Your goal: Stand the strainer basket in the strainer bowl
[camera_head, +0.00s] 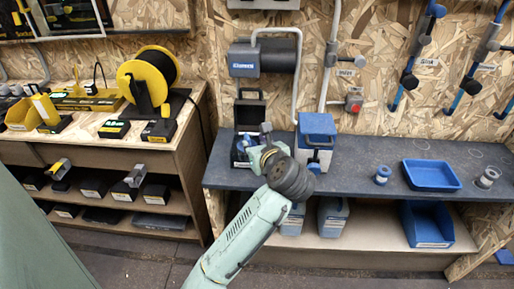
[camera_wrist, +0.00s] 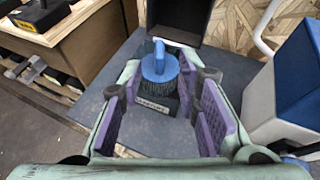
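The strainer basket (camera_wrist: 160,80), a grey mesh cylinder with a blue loop handle, stands upright at the open black case in the wrist view. In the head view my arm hides part of the case and basket. A small grey round vessel (camera_head: 487,178) at the right of the bench may be the strainer bowl; it is too small to be sure.
The black case (camera_head: 250,109) has its lid raised behind the basket. A blue and white box (camera_head: 317,130) stands close on the right. A small blue round part (camera_head: 382,175) and a blue tray (camera_head: 432,175) lie further right. The bench (camera_head: 350,170) between is clear.

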